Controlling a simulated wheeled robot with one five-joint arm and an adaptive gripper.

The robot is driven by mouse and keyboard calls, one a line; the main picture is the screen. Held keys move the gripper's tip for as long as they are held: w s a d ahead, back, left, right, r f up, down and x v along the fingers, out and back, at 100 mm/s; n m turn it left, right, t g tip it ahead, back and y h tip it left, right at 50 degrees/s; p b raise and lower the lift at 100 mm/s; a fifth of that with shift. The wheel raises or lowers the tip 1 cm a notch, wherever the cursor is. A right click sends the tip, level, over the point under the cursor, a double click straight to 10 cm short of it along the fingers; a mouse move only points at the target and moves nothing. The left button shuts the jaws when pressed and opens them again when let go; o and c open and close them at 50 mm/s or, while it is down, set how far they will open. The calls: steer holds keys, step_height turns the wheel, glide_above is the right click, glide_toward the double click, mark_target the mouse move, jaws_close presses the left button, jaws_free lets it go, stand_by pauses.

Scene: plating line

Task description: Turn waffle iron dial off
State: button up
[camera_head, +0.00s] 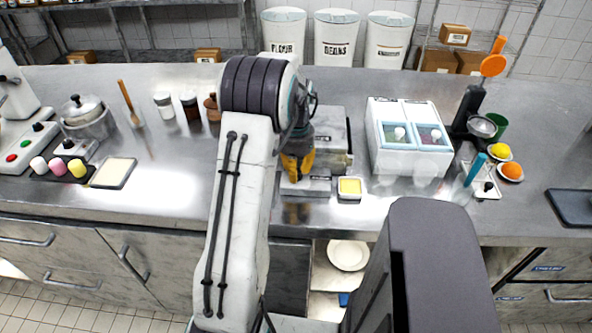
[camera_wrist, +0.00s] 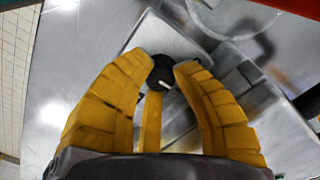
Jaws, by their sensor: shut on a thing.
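The waffle iron (camera_head: 334,133) is a grey box-like appliance on the steel counter, partly hidden behind my arm. Its dial (camera_wrist: 161,73) is a small round black knob with a white mark, on a light grey panel (camera_wrist: 172,38) in the wrist view. My gripper (camera_wrist: 160,74), with yellow ribbed fingers, is shut on the dial, with the fingertips around its sides. In the head view my gripper (camera_head: 297,178) points down at the front of the appliance and hides the dial.
A small yellow-filled dish (camera_head: 349,196) stands just right of my gripper. A white two-bin container (camera_head: 412,165) is farther right. Jars (camera_head: 163,101) and a lidded pot (camera_head: 92,129) stand to the left.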

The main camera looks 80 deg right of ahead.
jaws_close()
steer(key=shift+n+b, duration=0.4)
steer(key=shift+n, duration=1.9)
steer(key=shift+f, duration=0.1)
steer(key=o, duration=1)
jaws_free()
steer(key=shift+m, duration=0.3)
